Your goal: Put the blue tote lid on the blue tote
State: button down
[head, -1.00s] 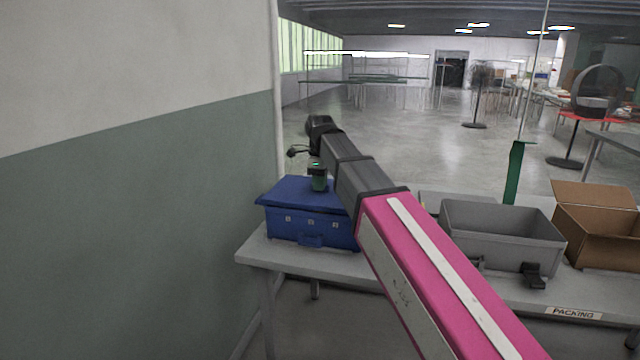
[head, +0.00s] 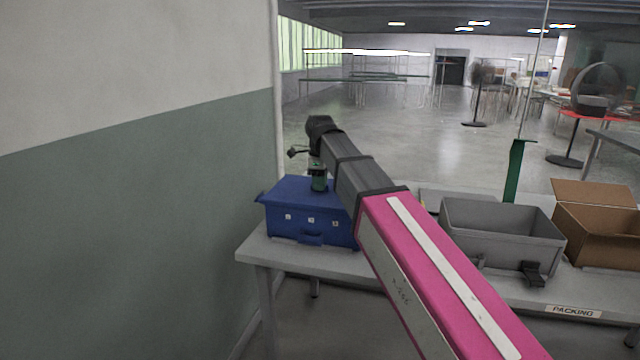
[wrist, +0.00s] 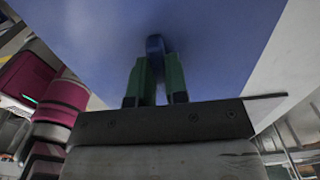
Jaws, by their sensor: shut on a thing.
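My gripper (head: 318,186) is over the blue tote (head: 290,227) at the left end of the table. In the wrist view, the green fingers of my gripper (wrist: 157,66) are shut on the small blue handle of the blue tote lid (wrist: 215,50). In the head view the lid (head: 287,192) lies over the top of the tote, its left corner sticking out a little. I cannot tell whether it sits fully on the rim all round; my arm hides the tote's right side.
A grey table (head: 262,250) carries the tote. To the right stand an open grey bin (head: 495,247) and an open cardboard box (head: 600,240). A green post (head: 515,170) rises behind the bin. A wall (head: 140,200) is close on the left.

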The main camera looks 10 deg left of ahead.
jog(key=shift+f, duration=0.6)
dwell(0.9)
jog(key=c, duration=1.1)
grip_release()
jog(key=shift+r, duration=0.1)
jog(key=shift+r, duration=3.85)
jog(key=shift+s, duration=0.1)
